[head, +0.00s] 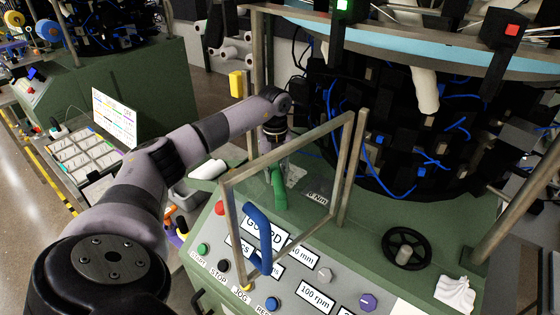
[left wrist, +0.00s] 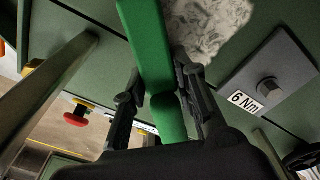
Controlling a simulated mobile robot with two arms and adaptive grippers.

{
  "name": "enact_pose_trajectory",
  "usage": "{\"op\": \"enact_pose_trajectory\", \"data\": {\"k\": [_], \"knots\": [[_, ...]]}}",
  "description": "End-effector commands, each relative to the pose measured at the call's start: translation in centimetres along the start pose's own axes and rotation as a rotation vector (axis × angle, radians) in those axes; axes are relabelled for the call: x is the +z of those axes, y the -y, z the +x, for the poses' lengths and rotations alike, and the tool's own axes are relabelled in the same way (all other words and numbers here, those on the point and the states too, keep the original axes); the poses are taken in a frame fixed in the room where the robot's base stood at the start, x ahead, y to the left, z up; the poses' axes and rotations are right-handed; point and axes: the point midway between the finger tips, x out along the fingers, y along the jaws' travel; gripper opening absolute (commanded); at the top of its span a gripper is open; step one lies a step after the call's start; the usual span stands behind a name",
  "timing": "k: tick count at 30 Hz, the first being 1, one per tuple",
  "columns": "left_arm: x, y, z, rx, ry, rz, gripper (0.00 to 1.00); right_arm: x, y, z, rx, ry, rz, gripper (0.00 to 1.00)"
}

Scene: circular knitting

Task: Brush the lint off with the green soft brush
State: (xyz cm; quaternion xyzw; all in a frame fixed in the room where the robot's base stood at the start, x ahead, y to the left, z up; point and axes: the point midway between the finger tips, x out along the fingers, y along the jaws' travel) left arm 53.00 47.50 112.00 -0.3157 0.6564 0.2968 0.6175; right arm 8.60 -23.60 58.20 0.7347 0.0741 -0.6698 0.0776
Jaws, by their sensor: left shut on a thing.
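My left gripper (head: 277,163) reaches over the green machine bed, behind the guard frame. It is shut on the green soft brush (head: 279,190), which hangs below it. In the left wrist view the brush (left wrist: 150,45) runs between the two fingers (left wrist: 160,88), its wide part toward the top edge. A grey-white, fluffy lint patch (left wrist: 212,25) lies on the green surface right beside the brush; I cannot tell whether they touch. My right gripper is not in view.
A metal guard frame (head: 228,215) with a blue handle (head: 258,235) stands in front of the gripper. A plate marked 6 Nm (left wrist: 275,75) with a bolt sits right of the lint. A black handwheel (head: 407,248) and white crumpled cloth (head: 455,293) are at right.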

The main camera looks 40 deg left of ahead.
Motion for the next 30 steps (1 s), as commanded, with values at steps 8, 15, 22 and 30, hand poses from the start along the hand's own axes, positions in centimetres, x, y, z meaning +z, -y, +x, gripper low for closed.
{"op": "enact_pose_trajectory", "data": {"k": [8, 15, 22, 30], "knots": [[0.7, -0.8, -0.1, 0.002, -0.001, 0.0, 0.0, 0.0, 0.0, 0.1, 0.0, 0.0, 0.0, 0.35], [-1.1, 1.0, -0.3, 0.001, -0.002, 0.003, 0.0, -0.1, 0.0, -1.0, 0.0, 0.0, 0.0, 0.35], [-2.5, 2.5, -0.2, 0.001, 0.0, 0.0, 0.0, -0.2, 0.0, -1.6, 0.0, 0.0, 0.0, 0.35], [-2.6, 2.7, -0.1, 0.0, 0.0, 0.0, 0.0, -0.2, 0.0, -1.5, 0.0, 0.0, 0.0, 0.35]]}}
